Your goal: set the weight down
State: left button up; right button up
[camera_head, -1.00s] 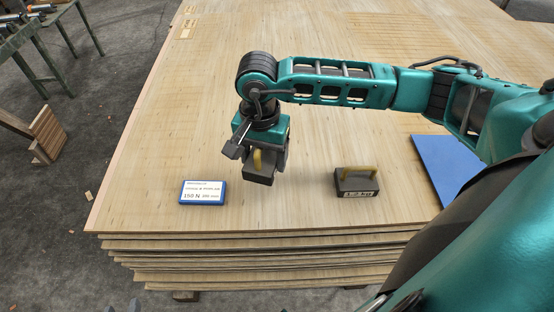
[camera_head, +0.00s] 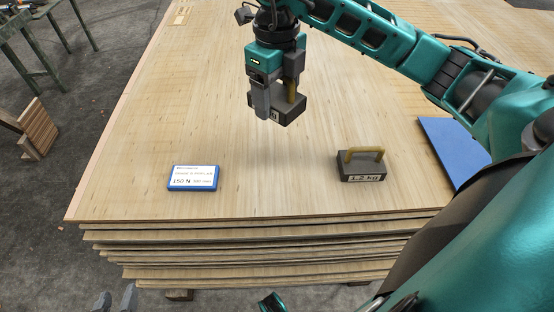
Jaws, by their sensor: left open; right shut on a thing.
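My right gripper (camera_head: 277,96) is shut on a dark block weight (camera_head: 291,109) by its yellow handle, over the middle of the veneer stack (camera_head: 130,160). The weight appears to hang above the top sheet; its label is mostly hidden by a finger. A second dark weight (camera_head: 361,173), labelled 1.2 kg and with a yellow handle, stands on the stack to the right, nearer the front edge. My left gripper (camera_head: 118,301) shows only its grey fingertips at the bottom edge, apart and empty, in front of the stack.
A blue-framed card (camera_head: 192,178) reading 150 N lies near the stack's front left. A blue flat panel (camera_head: 455,150) lies at the right, partly behind my arm. The top between card and second weight is clear. A green trestle (camera_head: 45,50) and wooden pallet (camera_head: 38,125) stand left.

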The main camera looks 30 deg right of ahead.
jog(key=shift+f, duration=0.15)
jog(key=b, duration=0.3)
send_over(277, 171)
jog(key=shift+m, duration=0.3)
notch_tip(277, 171, down, 14)
jog(key=shift+f, duration=0.2)
jog(key=shift+f+b, duration=0.75)
jog(key=shift+f, duration=1.8)
jog(key=shift+f, duration=0.2)
jog(key=o, duration=1.6)
jog(key=shift+c, duration=0.2)
